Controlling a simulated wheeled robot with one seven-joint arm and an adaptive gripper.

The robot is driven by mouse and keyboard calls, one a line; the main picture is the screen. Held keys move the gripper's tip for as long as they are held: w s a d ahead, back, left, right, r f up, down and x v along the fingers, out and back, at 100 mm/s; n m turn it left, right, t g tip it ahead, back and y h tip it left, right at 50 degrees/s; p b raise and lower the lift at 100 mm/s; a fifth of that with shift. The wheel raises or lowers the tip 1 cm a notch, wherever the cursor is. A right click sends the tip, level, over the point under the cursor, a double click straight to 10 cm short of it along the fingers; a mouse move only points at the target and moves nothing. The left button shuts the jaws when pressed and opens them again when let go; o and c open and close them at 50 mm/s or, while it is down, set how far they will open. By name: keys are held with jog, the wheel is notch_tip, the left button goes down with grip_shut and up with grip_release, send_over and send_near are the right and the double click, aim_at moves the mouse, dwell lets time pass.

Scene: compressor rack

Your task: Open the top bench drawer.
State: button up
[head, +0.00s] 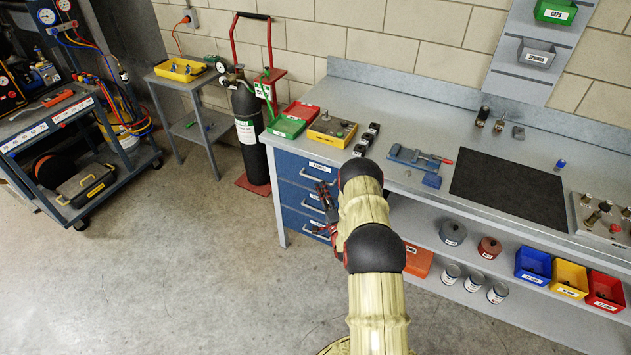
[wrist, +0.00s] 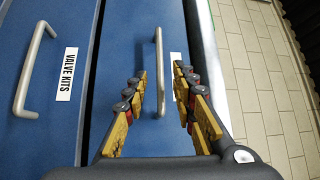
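The blue top bench drawer (head: 290,166) sits under the left end of the grey bench and looks shut. Its metal bar handle (head: 317,177) is partly behind my arm's end in the head view. In the wrist view, the top drawer (wrist: 140,60) lies beside the bench-top edge, and its handle (wrist: 160,70) appears between my fingers. My gripper (wrist: 163,95) is open, with a finger on each side of the handle's line; I see no contact, and the depth gap is unclear. My gripper (head: 326,202) also shows in front of the drawer stack.
The drawer labelled VALVE KITS (wrist: 40,75) is directly below the top one. A gas cylinder (head: 248,135) stands left of the bench. The floor (head: 190,260) in front is clear.

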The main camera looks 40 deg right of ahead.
aim_at(317, 180)
jog(key=b+x, duration=0.1)
jog(key=x, duration=0.5)
jog(key=shift+w+d, duration=0.1)
jog(key=shift+w, duration=0.1)
jog(key=shift+c, duration=1.1)
grip_shut()
jog(key=shift+f, duration=0.1)
